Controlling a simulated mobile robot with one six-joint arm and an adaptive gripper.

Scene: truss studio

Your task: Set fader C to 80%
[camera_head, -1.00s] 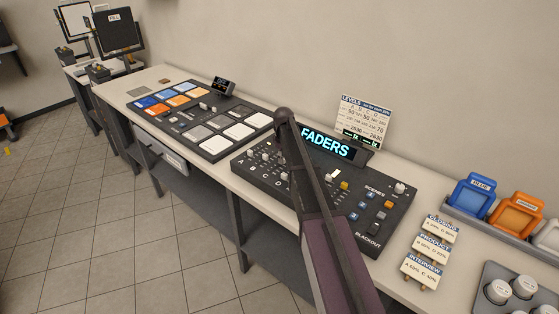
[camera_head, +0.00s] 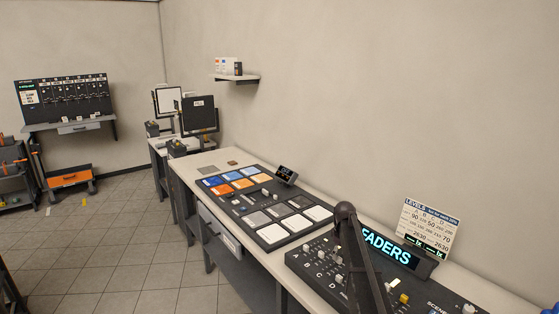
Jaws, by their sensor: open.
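The black fader console (camera_head: 418,305) lies on the long bench at the lower right, cut off by the bottom edge. My gripper is not in view.
A levels card (camera_head: 430,226) stands behind the console. A pad panel (camera_head: 272,232) with blue, orange, grey and white pads lies to its left, with a small display (camera_head: 286,175) behind.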

